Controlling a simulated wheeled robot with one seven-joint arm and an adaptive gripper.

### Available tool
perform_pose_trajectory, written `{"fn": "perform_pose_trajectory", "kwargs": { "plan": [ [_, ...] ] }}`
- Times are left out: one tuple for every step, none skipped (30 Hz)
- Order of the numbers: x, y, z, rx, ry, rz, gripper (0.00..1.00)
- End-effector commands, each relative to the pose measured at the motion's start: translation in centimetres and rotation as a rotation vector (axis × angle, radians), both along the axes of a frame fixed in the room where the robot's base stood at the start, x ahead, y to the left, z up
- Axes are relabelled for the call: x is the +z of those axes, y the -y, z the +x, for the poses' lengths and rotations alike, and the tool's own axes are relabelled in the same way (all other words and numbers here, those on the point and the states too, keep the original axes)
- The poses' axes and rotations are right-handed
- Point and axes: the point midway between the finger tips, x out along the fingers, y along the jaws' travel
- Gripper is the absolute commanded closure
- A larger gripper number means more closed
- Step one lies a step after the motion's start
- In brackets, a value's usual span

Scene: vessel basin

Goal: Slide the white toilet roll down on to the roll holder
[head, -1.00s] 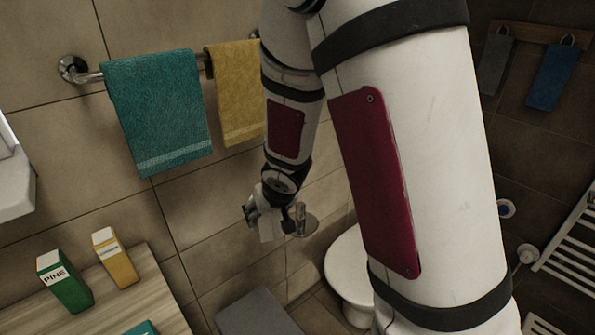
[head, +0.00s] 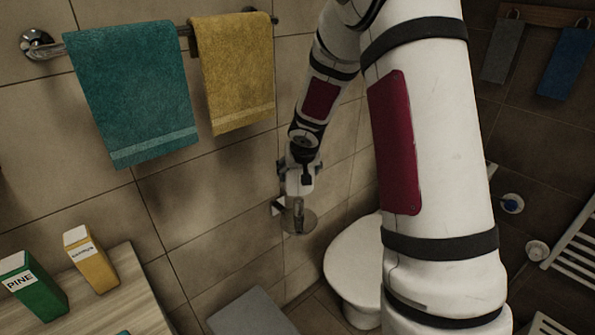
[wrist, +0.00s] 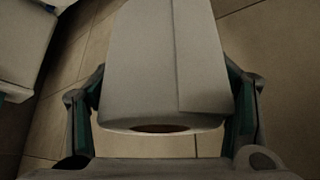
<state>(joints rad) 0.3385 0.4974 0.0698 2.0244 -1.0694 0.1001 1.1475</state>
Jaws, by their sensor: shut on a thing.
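The white toilet roll (head: 294,183) is between the fingers of my gripper (head: 299,177), near the wall. In the wrist view the roll (wrist: 165,65) fills the upper middle, with a finger pressed on each side and the dark core opening partly showing at its near end. The metal roll holder (head: 300,222) has a round plate and a short upright post, just below the roll in the head view. I cannot tell whether the post's tip is inside the roll, as the gripper and roll cover that part.
A teal towel (head: 135,95) and a yellow towel (head: 233,70) hang on a wall rail at left. A white toilet (head: 350,262) stands right of the holder. A grey box-like top (head: 250,312) is below. A wooden counter (head: 130,290) bears green and yellow cartons.

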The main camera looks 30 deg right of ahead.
Motion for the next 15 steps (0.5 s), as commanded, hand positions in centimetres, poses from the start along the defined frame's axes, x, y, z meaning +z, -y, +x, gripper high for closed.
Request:
{"fn": "perform_pose_trajectory", "kwargs": {
  "plan": [
    [-0.7, 0.0, 0.1, 0.001, 0.0, -0.001, 0.58],
    [-0.9, 0.0, 0.1, 0.001, 0.0, 0.001, 0.58],
    [-1.1, 0.0, 0.2, 0.001, 0.001, 0.0, 0.58],
    [-1.4, -0.1, 0.1, 0.0, 0.001, 0.001, 0.58],
    [-1.6, -0.1, 0.2, 0.001, 0.001, 0.0, 0.58],
    [-1.9, -0.1, 0.2, 0.001, 0.001, 0.0, 0.58],
    [-2.1, -0.1, 0.2, 0.001, 0.001, 0.0, 0.58],
    [-2.3, -0.1, 0.1, 0.001, 0.0, 0.0, 0.58],
    [-2.5, -0.1, 0.1, 0.001, 0.0, 0.001, 0.58],
    [-2.7, -0.1, 0.1, 0.001, 0.0, 0.001, 0.58],
    [-2.8, -0.1, 0.1, 0.001, 0.0, 0.001, 0.58],
    [-3.0, 0.0, 0.1, 0.001, 0.0, 0.001, 0.58],
    [-3.1, 0.0, 0.1, 0.001, 0.001, 0.0, 0.58],
    [-3.2, 0.0, 0.1, 0.001, 0.001, 0.0, 0.58],
    [-3.3, 0.0, 0.1, 0.001, 0.001, 0.0, 0.58]
  ]
}}
